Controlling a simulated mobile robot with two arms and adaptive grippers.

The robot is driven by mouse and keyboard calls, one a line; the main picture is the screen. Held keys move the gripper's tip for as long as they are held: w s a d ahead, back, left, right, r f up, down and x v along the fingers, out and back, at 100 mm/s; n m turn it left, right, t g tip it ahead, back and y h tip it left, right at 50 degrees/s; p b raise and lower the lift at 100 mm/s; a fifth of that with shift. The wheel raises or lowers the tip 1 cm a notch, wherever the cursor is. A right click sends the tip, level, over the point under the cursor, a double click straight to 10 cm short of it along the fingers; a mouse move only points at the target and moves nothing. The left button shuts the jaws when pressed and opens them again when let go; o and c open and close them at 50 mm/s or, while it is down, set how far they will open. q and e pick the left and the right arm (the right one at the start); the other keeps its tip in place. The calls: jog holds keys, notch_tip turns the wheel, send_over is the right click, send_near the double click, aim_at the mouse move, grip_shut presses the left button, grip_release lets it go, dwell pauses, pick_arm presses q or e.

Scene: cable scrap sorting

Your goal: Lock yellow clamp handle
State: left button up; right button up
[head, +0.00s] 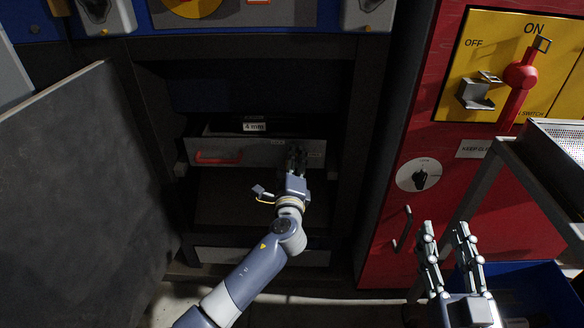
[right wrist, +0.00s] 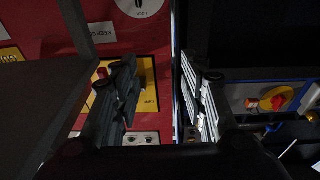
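I cannot make out a yellow clamp handle for certain in either view. A yellow panel (head: 485,45) marked OFF and ON is at the upper right of the head view, with a red lever (head: 520,78) pointing up toward ON and a grey latch-like part (head: 476,92) beside it. My right gripper (head: 447,232) is at the lower right, below and apart from the panel. Its fingers are spread and empty, also in the right wrist view (right wrist: 158,75). My left gripper (head: 297,158) is in front of the drawer's right side; its fingers are dark and their opening is unclear.
A grey drawer (head: 254,153) labelled 4 mm, with a red handle (head: 217,159), sits in the dark cabinet. An open door panel (head: 75,190) fills the left. A round dial (head: 419,175) and a bar handle (head: 403,229) are on the red cabinet. A blue bin (head: 535,290) stands lower right.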

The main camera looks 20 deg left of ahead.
pick_arm(q)
jog(key=shift+a+n+b, duration=0.2)
jog(key=shift+n+b, duration=0.8)
jog(key=shift+n, duration=1.4)
pick_arm(e)
jog(key=s+r+t+y, duration=0.2)
jog(key=s+r+t, duration=0.2)
jog(key=r, duration=0.5)
jog(key=shift+s+r+t, duration=0.4)
jog(key=shift+t, duration=0.8)
pick_arm(q)
jog(key=o, duration=1)
jog(key=shift+o, duration=0.2)
jog(key=v, duration=1.2)
